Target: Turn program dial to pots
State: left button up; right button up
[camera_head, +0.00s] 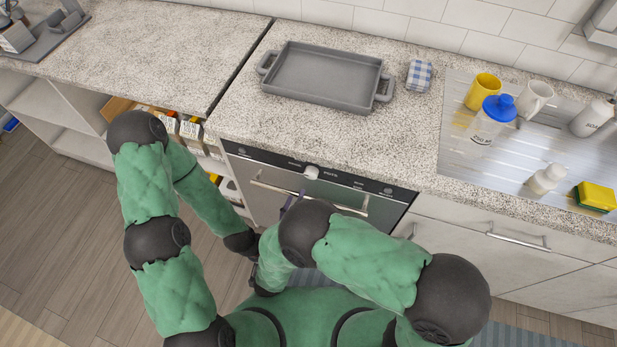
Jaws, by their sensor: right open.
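The program dial (311,172) is a small white knob on the black control panel (350,182) at the top of the built-in dishwasher front. Small white labels flank the dial but are too small to read surely, and I cannot tell where it points. My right gripper (292,201) shows only as a small dark part beyond my right elbow, below and slightly left of the dial, apart from it. It is open, and most of it is hidden by my arm. My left gripper (254,268) is mostly hidden beyond my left wrist, low and left of the dial.
A metal handle bar (270,190) crosses the appliance front below the panel. The speckled countertop (390,140) overhangs above it, with a grey tray (325,75) on top. A bottle (488,122) and mugs stand by the sink at right.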

aim_at(310, 176)
jog(key=b+x, duration=0.2)
jog(key=x, duration=0.6)
jog(key=shift+w+d+b, duration=0.1)
jog(key=shift+w+b, duration=0.2)
jog(key=c, duration=1.1)
